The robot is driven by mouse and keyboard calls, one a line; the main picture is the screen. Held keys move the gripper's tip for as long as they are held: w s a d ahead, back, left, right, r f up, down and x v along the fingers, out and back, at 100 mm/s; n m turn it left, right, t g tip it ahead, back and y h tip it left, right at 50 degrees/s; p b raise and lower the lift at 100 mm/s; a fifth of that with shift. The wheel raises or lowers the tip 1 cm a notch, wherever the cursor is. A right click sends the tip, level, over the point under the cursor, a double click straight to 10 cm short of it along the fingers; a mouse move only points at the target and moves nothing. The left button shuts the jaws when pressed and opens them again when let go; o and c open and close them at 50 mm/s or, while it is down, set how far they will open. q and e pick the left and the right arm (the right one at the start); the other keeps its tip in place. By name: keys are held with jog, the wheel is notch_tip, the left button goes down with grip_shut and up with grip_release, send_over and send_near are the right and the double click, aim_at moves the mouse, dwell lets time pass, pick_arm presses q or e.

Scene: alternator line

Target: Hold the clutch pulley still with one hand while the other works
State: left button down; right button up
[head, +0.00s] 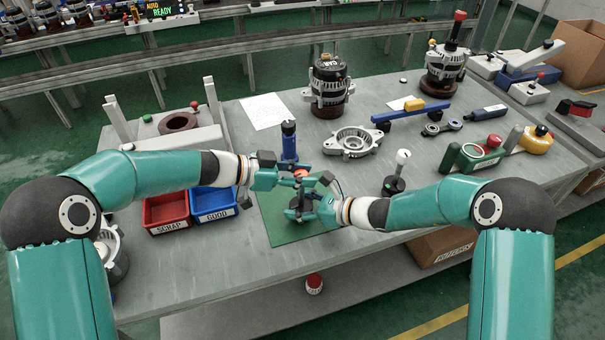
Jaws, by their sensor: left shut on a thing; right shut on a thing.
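A dark round part, which looks like the clutch pulley (293,214), is low over the green mat (275,232), partly hidden by my grippers. My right gripper (305,207) comes in from the right and is shut on it. My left gripper (300,180) is just above, shut on a small orange-red-topped part (299,173) that is mostly hidden between its fingers. The two grippers are very close together. A blue upright tool or post (289,143) stands just behind them; I cannot tell whether the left gripper touches it.
A red SCRAP bin (166,212) and blue GOOD bin (213,204) are left of the mat. A metal housing (353,142) and an alternator (328,84) stand behind. A dark stand with a white knob (402,158) is close to my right arm.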

pick_arm(q)
jog(key=shift+r, duration=0.1)
jog(key=c, duration=0.8)
grip_release()
jog(key=shift+a, duration=0.1)
jog(key=v, duration=1.2)
jog(key=shift+w, duration=0.1)
